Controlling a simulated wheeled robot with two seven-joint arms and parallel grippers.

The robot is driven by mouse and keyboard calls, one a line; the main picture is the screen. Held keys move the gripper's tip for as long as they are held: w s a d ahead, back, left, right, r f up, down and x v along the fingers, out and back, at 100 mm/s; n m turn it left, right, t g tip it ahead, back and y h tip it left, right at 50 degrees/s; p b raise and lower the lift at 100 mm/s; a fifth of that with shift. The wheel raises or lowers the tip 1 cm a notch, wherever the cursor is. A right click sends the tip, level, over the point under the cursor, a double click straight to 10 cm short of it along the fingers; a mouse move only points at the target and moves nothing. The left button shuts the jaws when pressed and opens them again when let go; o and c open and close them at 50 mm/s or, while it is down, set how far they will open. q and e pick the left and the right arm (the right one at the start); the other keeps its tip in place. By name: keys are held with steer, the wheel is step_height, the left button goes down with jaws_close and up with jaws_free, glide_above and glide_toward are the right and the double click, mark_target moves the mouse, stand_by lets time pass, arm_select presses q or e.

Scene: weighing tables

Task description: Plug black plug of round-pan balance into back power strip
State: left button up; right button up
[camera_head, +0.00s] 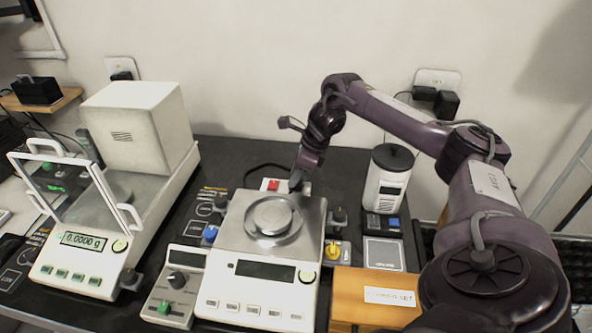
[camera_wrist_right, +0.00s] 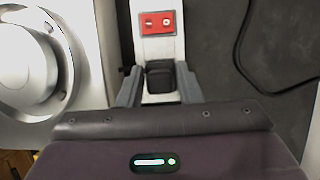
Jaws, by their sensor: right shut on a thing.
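The round-pan balance (camera_head: 262,262) stands in the middle of the table, with a round steel pan and a dark display. Behind it lies the back power strip (camera_head: 264,184), white with a red switch, partly hidden by the balance; it also shows in the right wrist view (camera_wrist_right: 160,50). My right gripper (camera_head: 296,184) reaches down behind the pan. In the right wrist view its fingers (camera_wrist_right: 159,88) are closed on a black plug (camera_wrist_right: 160,78) over the strip's near end. I cannot tell whether the plug is seated. My left gripper is not in view.
A balance with a glass draft shield (camera_head: 75,245) stands at left. A white device with a black top (camera_head: 388,180) stands right of the strip. A wooden box (camera_head: 372,297) is at front right. A dark cable (camera_wrist_right: 245,60) curves on the table beside the strip.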

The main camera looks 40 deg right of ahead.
steer(key=shift+f+b, duration=0.55)
steer(key=shift+f, duration=0.4)
steer(key=o, duration=1.1)
steer(key=shift+c, duration=0.2)
steer(key=shift+r, duration=0.15)
steer(key=v, duration=0.7)
steer(key=shift+r, duration=0.25)
steer(key=shift+s+f, duration=0.1)
steer(key=shift+s, duration=0.05)
